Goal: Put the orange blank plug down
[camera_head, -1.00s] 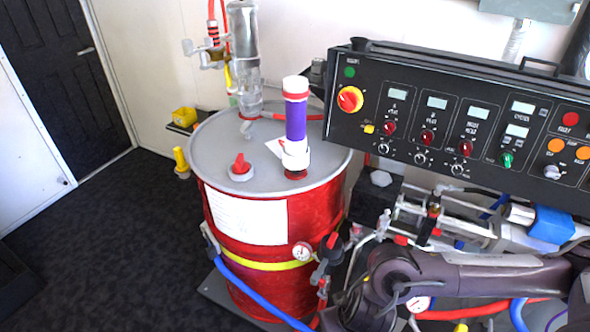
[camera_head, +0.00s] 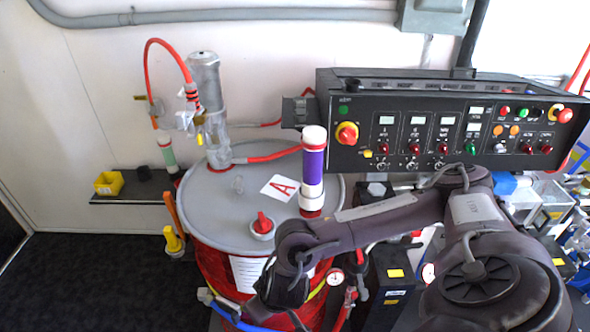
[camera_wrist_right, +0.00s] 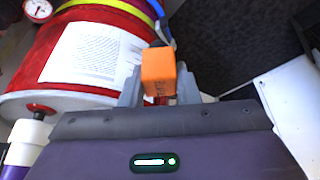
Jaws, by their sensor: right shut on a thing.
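The orange blank plug (camera_wrist_right: 158,70) is a small orange block in the right wrist view. My right gripper (camera_wrist_right: 160,90) is shut on it, with one grey finger on each side. In the head view my right gripper (camera_head: 283,289) is a dark shape low in front of the red drum (camera_head: 215,268); its fingertips and the plug cannot be made out there. My left gripper is not in view.
The drum's grey lid (camera_head: 225,210) carries a red-capped bung (camera_head: 262,226), a purple-and-white tube (camera_head: 313,170) and a card marked A (camera_head: 283,188). A wall shelf (camera_head: 135,199) holds a yellow bin (camera_head: 108,183). A control panel (camera_head: 440,130) stands at the right.

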